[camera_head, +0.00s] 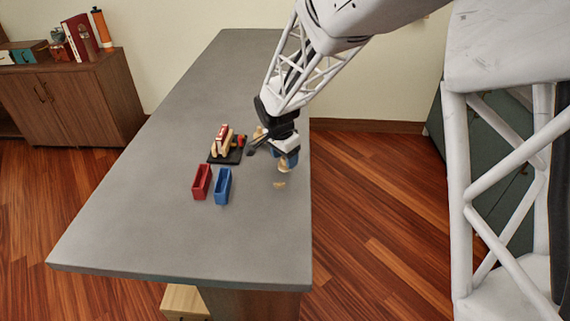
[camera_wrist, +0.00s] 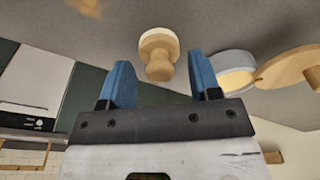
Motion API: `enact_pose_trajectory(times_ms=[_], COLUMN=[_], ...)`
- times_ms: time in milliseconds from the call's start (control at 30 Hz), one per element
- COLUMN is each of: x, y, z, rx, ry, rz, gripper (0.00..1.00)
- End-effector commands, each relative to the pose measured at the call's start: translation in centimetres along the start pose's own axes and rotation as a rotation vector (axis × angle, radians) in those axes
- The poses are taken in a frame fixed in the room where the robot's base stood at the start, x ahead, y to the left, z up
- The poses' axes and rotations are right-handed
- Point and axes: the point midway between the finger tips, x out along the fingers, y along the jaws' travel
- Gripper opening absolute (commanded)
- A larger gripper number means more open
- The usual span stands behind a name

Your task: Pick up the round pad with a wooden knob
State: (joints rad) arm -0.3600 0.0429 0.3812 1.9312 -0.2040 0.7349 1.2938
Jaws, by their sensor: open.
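The round pad with a wooden knob (camera_wrist: 158,52) shows in the wrist view, standing on the grey tabletop with its pale round pad against the surface and its knob toward me. My gripper (camera_wrist: 160,66) is open, its two blue fingers on either side of the knob in the picture, with nothing held. I cannot tell whether the fingers reach around the knob. In the head view my gripper (camera_head: 287,159) is low over the right side of the table, and the wooden knob piece (camera_head: 284,169) shows just below the fingers, partly hidden.
A wooden disc (camera_wrist: 290,68) and a round white-and-blue piece (camera_wrist: 236,68) are close beside the gripper. A small yellowish piece (camera_head: 279,184) lies nearby. Red (camera_head: 202,182) and blue (camera_head: 222,187) holders and a black tray (camera_head: 215,160) stand left. The near table (camera_head: 160,245) is clear.

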Motion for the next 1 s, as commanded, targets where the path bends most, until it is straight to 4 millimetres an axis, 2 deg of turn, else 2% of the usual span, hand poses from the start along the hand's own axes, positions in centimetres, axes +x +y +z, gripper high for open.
enact_pose_trajectory(times_ms=[133,667,1000], x=[0.64,0.67,0.71], y=[0.0,0.0,0.02], z=[-0.01,-0.02,-0.01], rx=[0.0,0.0,0.0], ry=[0.0,0.0,0.0], rz=[-0.001,0.0,0.0], gripper=[0.57,0.57,0.05])
